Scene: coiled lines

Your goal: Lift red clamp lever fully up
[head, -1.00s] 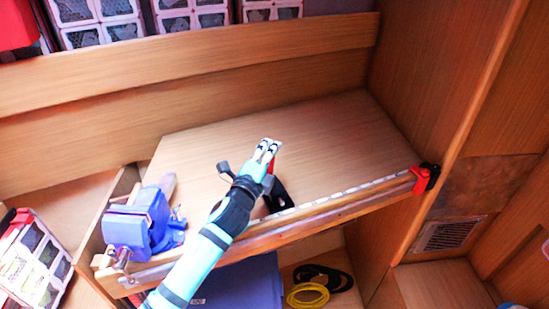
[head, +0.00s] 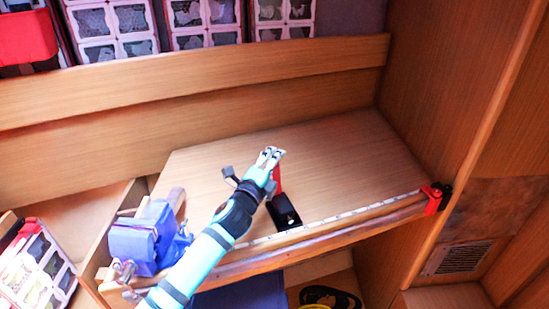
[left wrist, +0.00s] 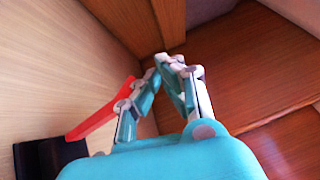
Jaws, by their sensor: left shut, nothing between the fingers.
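The red clamp lever (head: 278,179) rises from a black base (head: 285,214) on the wooden bench top, near its front edge. It stands raised at a steep angle; the gripper hides part of it in the head view. My left gripper (head: 270,155) is shut and empty, just left of and above the lever. In the left wrist view the lever (left wrist: 98,121) slants up from the black base (left wrist: 50,156) to beside the left finger of the gripper (left wrist: 168,62). I cannot tell whether they touch. My right gripper is not in view.
A blue vise (head: 143,235) sits at the bench's left end. A second red and black clamp (head: 432,200) is at the front right corner. A pale strip (head: 345,215) runs along the front edge. The bench top (head: 345,165) behind and right is clear.

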